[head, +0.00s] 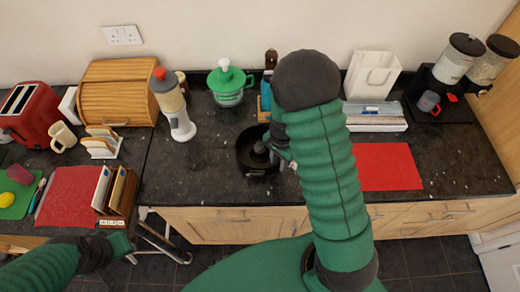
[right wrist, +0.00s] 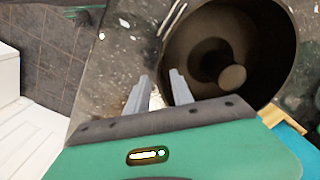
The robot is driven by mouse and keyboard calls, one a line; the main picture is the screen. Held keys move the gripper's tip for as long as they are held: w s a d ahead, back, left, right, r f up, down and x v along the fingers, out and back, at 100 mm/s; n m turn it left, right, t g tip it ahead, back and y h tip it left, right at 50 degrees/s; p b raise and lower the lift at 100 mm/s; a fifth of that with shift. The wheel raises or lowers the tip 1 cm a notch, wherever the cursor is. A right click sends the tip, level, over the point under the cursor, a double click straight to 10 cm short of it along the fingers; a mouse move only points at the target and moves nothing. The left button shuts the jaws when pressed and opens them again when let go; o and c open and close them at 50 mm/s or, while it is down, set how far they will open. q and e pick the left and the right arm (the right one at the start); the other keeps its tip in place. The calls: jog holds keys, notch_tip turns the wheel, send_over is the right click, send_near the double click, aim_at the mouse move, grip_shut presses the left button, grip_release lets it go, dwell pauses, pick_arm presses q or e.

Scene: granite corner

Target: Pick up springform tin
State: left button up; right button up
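The springform tin (head: 246,152) is a dark, round, deep pan with a raised tube in its middle. It stands on the dark granite counter, left of my right arm. In the right wrist view the tin (right wrist: 267,55) fills the upper right, seen from above. My right gripper (head: 281,153) is at the tin's right side; in the right wrist view its two fingers (right wrist: 160,82) are apart. One finger overlaps the tin's near rim and the other is outside it. I cannot tell whether either touches. My left gripper (head: 118,246) is low at the left, away from the tin; its fingers are unclear.
A white-and-grey appliance with a red top (head: 170,100) and a green lidded pot (head: 229,84) stand behind the tin. A red mat (head: 387,166) lies to the right. The counter left of the tin is clear; its front edge is close.

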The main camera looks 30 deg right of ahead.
notch_tip(320, 180, down, 3)
jog(key=shift+w+d+r, duration=0.1)
jog(key=shift+w, duration=0.05)
jog(key=shift+d, duration=0.15)
jog(key=c, duration=0.4)
grip_shut()
dwell(0.7)
